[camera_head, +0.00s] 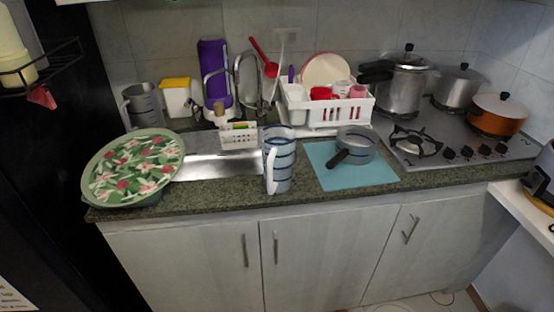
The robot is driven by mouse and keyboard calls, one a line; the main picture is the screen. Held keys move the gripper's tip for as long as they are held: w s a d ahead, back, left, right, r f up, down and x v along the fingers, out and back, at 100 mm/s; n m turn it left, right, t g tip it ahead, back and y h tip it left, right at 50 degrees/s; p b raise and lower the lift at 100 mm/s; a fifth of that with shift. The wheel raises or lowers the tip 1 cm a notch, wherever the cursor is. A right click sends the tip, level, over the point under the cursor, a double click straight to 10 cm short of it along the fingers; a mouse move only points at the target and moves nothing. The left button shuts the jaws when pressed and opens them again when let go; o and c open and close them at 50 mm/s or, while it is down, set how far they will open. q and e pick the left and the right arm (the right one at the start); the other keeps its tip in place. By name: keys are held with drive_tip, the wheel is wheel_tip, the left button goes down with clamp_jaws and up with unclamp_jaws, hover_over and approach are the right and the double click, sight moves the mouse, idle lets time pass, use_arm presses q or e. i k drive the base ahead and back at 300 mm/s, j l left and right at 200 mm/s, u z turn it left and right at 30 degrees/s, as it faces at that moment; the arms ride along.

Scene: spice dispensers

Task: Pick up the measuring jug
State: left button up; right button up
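A tall measuring jug (283,163) stands upright near the counter's front edge, in front of the sink. It is clear or bluish grey with dark bands around it, and its white handle faces the front left. A second, grey jug-like container (145,104) with a handle stands at the back left of the counter. I cannot tell exactly what it is. Neither of my grippers is in view.
A floral tray (133,167) lies left of the sink (210,160). A small pot (357,143) on a blue mat (340,180) stands right of the jug. A white dish rack (330,112) stands behind. The stove (455,155) holds several pots.

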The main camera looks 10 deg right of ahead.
sight(278, 141)
drive_tip(key=i+l, duration=0.15)
drive_tip(key=l, duration=0.2)
drive_tip(key=i+l, duration=0.1)
drive_tip(key=l, duration=0.25)
drive_tip(key=i+l, duration=0.15)
drive_tip(key=l, duration=0.25)
drive_tip(key=i+l, duration=0.1)
drive_tip(key=l, duration=0.25)
drive_tip(key=i+l, duration=0.15)
drive_tip(key=l, duration=0.2)
